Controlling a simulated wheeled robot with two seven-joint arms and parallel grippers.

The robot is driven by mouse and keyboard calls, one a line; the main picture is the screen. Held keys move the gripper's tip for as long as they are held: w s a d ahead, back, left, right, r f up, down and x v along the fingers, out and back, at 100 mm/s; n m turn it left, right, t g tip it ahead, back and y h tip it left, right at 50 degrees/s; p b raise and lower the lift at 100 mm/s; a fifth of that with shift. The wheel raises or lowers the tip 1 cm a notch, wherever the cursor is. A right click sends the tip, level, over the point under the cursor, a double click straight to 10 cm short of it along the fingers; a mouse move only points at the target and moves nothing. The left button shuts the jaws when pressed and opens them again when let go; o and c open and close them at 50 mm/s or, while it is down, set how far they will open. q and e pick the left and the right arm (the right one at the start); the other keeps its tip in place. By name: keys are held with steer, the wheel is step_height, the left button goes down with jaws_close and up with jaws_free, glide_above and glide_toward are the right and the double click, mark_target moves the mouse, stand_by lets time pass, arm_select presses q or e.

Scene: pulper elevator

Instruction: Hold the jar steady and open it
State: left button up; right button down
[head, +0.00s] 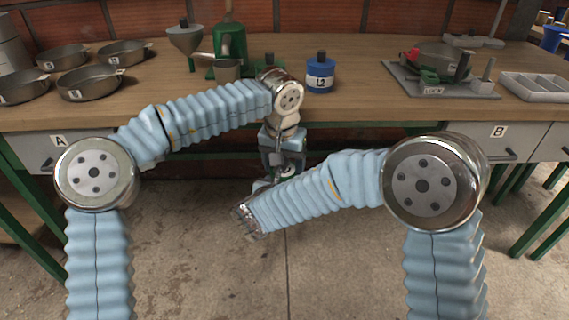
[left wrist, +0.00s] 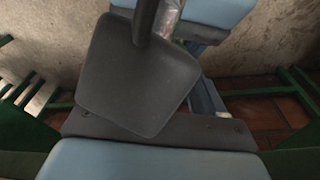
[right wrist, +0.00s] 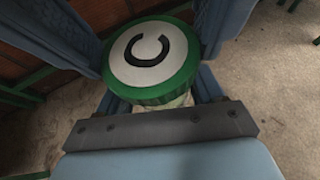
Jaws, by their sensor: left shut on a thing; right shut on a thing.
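The jar has a green lid with a white top marked C (right wrist: 150,58); a strip of its pale body (right wrist: 180,103) shows under the lid in the right wrist view. My right gripper (right wrist: 160,100) is shut on the jar body from the near side. Blue finger parts reach to the lid from the far side, apparently those of my left gripper (head: 283,160), which is shut. In the head view the arms mostly hide the jar.
The hands are low in front of the workbench (head: 350,110), over open floor. On the bench are several metal pans (head: 92,84), a green machine (head: 231,45), a blue jar marked L2 (head: 320,76), a tray with parts (head: 440,80) and a grey divided tray (head: 537,86).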

arm_select(q)
steer(key=shift+d, duration=0.15)
steer(key=shift+c, duration=1.2)
steer(key=n+y, duration=0.1)
steer(key=n, duration=0.5)
steer(key=shift+d+n, duration=0.1)
steer(key=shift+n, duration=0.3)
steer(key=o, duration=0.9)
steer(key=shift+o, duration=1.2)
steer(key=shift+r, duration=0.15)
